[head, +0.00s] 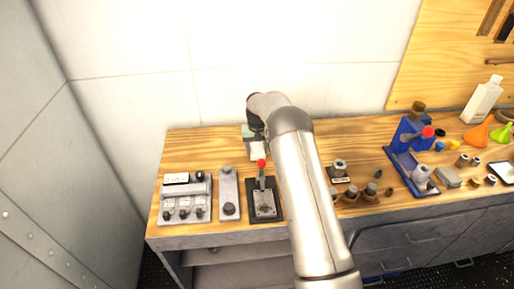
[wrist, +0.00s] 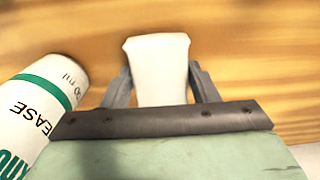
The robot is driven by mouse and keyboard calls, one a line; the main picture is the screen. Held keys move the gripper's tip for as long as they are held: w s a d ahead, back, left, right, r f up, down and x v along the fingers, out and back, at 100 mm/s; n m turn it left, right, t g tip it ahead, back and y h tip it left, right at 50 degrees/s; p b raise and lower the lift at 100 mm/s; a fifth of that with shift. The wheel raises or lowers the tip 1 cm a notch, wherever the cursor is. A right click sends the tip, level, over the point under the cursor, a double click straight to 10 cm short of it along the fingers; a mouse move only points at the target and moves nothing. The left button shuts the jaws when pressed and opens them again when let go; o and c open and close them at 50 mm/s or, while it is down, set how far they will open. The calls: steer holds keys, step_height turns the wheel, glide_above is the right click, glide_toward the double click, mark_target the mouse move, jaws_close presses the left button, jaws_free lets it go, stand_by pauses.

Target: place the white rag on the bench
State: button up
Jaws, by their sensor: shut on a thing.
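The white rag (wrist: 158,68) is between the two fingers of my gripper (wrist: 161,88) in the wrist view, and the gripper is shut on it. Bench wood shows behind the rag. In the head view the rag (head: 257,150) shows as a small pale patch below my gripper, over the back left part of the wooden bench (head: 205,145). I cannot tell whether the rag touches the bench top. My arm hides part of the bench middle.
A white grease container (wrist: 45,100) with a green band is close left of my gripper. A switch box (head: 186,198), a grey plate with knobs (head: 229,195) and a red-knobbed lever (head: 264,200) stand along the front. A blue fixture (head: 410,160) stands at right.

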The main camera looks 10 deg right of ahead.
mark_target(257, 148)
steer(key=shift+f, duration=0.25)
steer(key=o, duration=1)
steer(key=shift+r, duration=0.1)
step_height(257, 148, up, 11)
steer(key=b, duration=0.2)
steer(key=s+r, duration=0.7)
steer(key=r, duration=0.1)
steer(key=s+r, duration=0.3)
steer(key=s, duration=0.5)
steer(key=s+r, duration=0.2)
steer(key=s, duration=0.6)
steer(key=shift+n+t, duration=0.4)
steer(key=s+f, duration=0.1)
steer(key=s, duration=0.7)
steer(key=s+f, duration=0.2)
steer(key=s, duration=0.6)
steer(key=s+f, duration=0.2)
steer(key=s, duration=0.5)
steer(key=shift+s+f, duration=0.15)
steer(key=shift+s, duration=0.25)
